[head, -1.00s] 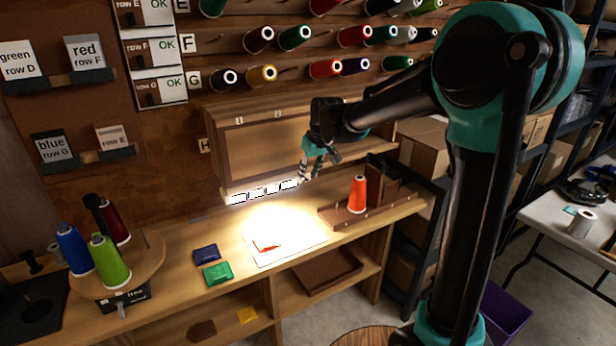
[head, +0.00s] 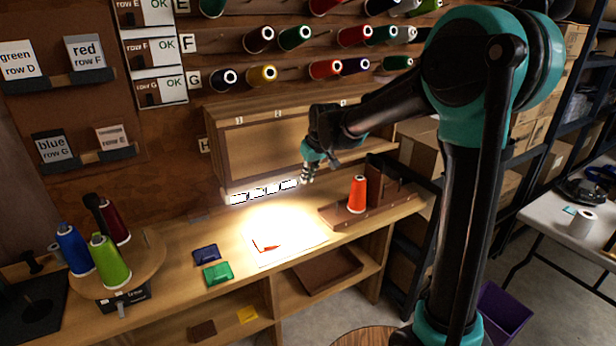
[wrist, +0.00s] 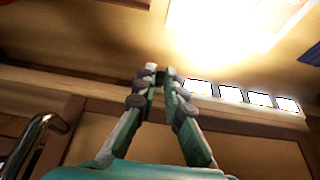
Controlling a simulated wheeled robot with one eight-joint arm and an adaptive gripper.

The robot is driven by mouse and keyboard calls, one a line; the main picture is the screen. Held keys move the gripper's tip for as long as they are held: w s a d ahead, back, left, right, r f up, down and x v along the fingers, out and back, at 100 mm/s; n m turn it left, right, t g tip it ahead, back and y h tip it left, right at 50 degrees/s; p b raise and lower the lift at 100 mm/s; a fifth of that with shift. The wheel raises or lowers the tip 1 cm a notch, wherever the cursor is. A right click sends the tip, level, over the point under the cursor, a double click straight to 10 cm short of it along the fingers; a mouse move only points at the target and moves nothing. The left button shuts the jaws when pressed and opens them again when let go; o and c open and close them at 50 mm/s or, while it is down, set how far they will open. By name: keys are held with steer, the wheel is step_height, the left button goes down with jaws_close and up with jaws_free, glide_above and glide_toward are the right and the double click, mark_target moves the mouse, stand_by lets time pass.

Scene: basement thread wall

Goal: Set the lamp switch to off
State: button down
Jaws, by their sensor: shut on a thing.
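The lamp is a lit strip (head: 262,190) under the front edge of the small wooden cabinet, with several bright white panels. It also shows in the wrist view (wrist: 231,95), to the right of my fingers. My gripper (head: 307,179) is at the strip's right end. In the wrist view, the fingertips (wrist: 154,78) come together on a small dark piece, apparently the lamp switch (wrist: 152,68). The fingers hide most of it, so its setting cannot be read. The lamp is on and lights the bench brightly.
A white sheet (head: 306,239) lies in the light. An orange spool (head: 357,194) stands in a wooden tray to the right. Blue and green cases (head: 217,273) lie left of the sheet. The cabinet (head: 275,150) is just behind my gripper. A metal handle (wrist: 35,135) shows in the wrist view.

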steer(key=shift+s+d+f+t+y, duration=0.15)
steer(key=shift+f+t+y, duration=0.6)
steer(key=shift+t, duration=0.6)
steer(key=shift+s+d+f+t+y, duration=0.15)
steer(key=shift+f+t+y, duration=0.35)
steer(key=shift+t+y, duration=0.75)
steer(key=shift+s+d+f+t+y, duration=0.15)
steer(key=shift+f+t+y, duration=0.5)
steer(key=shift+t, duration=0.85)
steer(key=shift+a, duration=0.1)
steer(key=c, duration=1.6)
jaws_free()
steer(key=shift+s, duration=0.1)
